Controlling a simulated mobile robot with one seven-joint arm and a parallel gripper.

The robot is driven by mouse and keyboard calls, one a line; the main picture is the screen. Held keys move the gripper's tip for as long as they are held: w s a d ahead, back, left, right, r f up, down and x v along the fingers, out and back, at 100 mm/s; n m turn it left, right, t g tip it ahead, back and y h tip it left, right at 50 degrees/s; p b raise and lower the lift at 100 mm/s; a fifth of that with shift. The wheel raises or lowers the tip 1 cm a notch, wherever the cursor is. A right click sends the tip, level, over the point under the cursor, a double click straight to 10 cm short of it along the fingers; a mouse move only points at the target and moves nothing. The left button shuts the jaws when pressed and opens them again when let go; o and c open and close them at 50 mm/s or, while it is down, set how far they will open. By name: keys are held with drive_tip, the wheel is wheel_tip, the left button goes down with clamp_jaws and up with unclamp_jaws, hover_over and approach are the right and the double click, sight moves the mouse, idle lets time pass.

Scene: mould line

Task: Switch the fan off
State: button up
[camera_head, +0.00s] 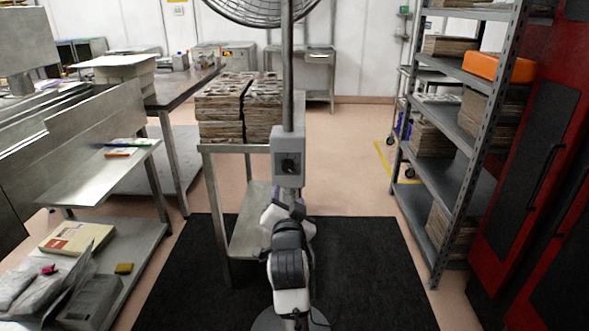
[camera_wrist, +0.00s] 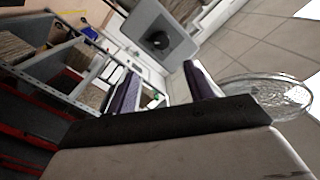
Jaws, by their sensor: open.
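The fan's round wire cage (camera_head: 255,10) is cut off by the top edge of the head view, and it also shows at the right of the wrist view (camera_wrist: 270,95). Its pole (camera_head: 287,90) carries a grey switch box (camera_head: 279,142) with a dark round knob (camera_head: 290,166). My gripper (camera_head: 292,207) is just below the box in the head view. In the wrist view, the box (camera_wrist: 140,22) and knob (camera_wrist: 159,41) lie beyond my open, empty purple-padded fingers (camera_wrist: 162,88), apart from them. The knob's setting is too small to read.
A table (camera_head: 226,148) with stacked brown blocks (camera_head: 238,108) stands behind and left of the pole. A metal shelf rack (camera_head: 455,180) and a red cabinet (camera_head: 555,150) stand at right. A steel bench (camera_head: 90,180) is at left. The dark mat (camera_head: 375,275) has free room at right.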

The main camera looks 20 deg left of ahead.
sight(287, 169)
drive_tip(key=p+x, duration=0.3)
drive_tip(key=x, duration=0.9)
drive_tip(key=shift+w+a+r, duration=0.1)
drive_tip(key=shift+w+a, duration=0.15)
drive_tip(key=shift+w, duration=0.05)
drive_tip(key=shift+c, duration=0.3)
drive_tip(key=c, duration=0.9)
